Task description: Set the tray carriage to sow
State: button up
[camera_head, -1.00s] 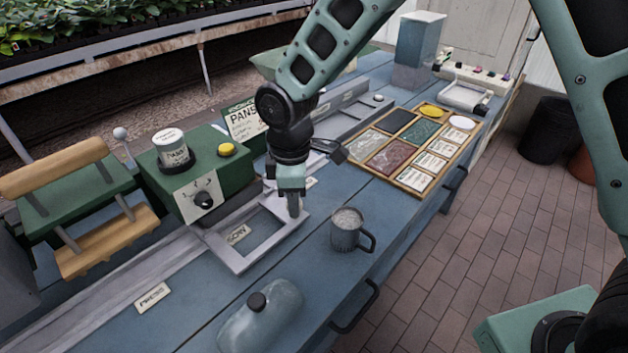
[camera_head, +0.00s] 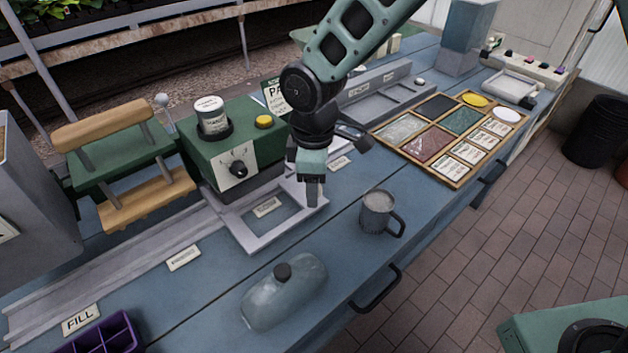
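The tray carriage (camera_head: 251,242) is a grey open rectangular frame on the rail of the blue bench, in front of the green seeder box (camera_head: 215,155). A small label (camera_head: 267,207) shows inside its opening; it read SOW in the earlier frame. My gripper (camera_head: 313,200) points down at the carriage's right end. Its fingers overlap that end in the picture; I cannot tell whether they touch it. They appear as one narrow shape, so the gap between them is hidden.
A FILL label (camera_head: 80,320) and a purple cell tray (camera_head: 100,338) are at lower left. A wooden-handled press (camera_head: 115,160) stands left of the seeder. A sectioned seed board (camera_head: 433,146) lies right.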

notch_tip(320, 180, up, 17)
jog(key=shift+r, duration=0.2)
dwell(0.4)
jog(key=s+d+f+m+p, duration=0.1)
jog(key=s+d+m, duration=0.3)
jog(key=s, duration=0.6)
jog(key=s+d+f+m+p, duration=0.1)
jog(key=s+d+f+m, duration=0.2)
jog(key=s+d, duration=0.3)
jog(key=s+m, duration=0.1)
jog(key=s, duration=0.4)
jog(key=shift+d+m+y+p, duration=0.3)
jog(key=shift+d, duration=0.05)
dwell(1.7)
